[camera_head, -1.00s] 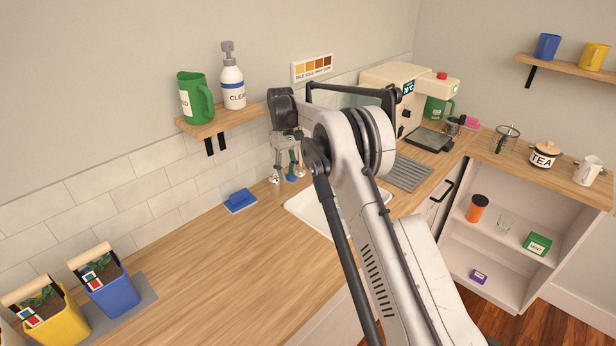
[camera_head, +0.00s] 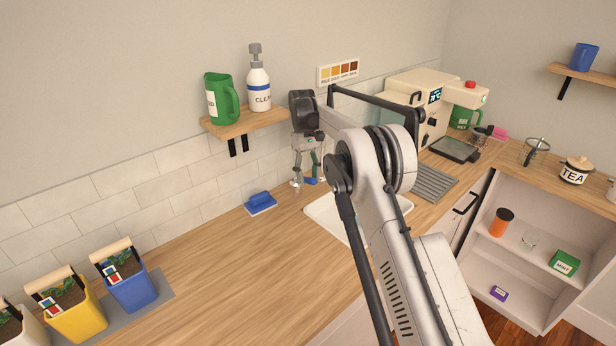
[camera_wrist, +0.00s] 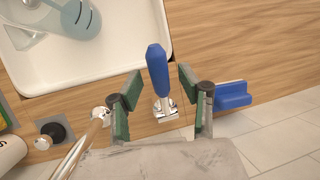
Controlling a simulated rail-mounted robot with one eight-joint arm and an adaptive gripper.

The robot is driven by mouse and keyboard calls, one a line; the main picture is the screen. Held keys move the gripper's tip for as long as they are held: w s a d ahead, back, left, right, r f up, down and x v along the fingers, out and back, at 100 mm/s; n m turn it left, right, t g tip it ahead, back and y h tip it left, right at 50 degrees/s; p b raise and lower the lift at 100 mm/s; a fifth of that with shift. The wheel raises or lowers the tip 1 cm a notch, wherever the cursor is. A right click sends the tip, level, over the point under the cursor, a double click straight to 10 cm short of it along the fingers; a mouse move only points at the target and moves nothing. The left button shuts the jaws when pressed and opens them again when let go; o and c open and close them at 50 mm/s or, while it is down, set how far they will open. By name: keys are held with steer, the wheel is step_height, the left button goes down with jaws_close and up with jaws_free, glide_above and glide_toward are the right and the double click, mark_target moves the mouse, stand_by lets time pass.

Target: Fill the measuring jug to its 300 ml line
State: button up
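My gripper (camera_head: 308,180) points down at the back of the counter, behind the sink (camera_head: 325,211). In the wrist view its two green-padded fingers (camera_wrist: 158,88) stand apart on either side of a blue tap handle (camera_wrist: 157,68) on a chrome base. Gaps show between the handle and both pads, so the gripper is open and holds nothing. A translucent bluish vessel, seemingly the measuring jug (camera_wrist: 88,22), is in the white sink basin (camera_wrist: 125,68), cut off by the frame's top. Its scale line and fill level cannot be read. My arm hides it in the head view.
A blue sponge (camera_head: 261,202) lies left of the gripper; it shows right of the fingers in the wrist view (camera_wrist: 232,95). A chrome pipe (camera_wrist: 85,147) stands close by the left finger. A wall shelf (camera_head: 243,122) holds a green jug (camera_head: 219,99) and a cleaner bottle (camera_head: 259,85).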

steer(key=v, duration=0.7)
steer(key=shift+r, duration=0.2)
steer(key=shift+w, duration=0.1)
steer(key=shift+c, duration=0.3)
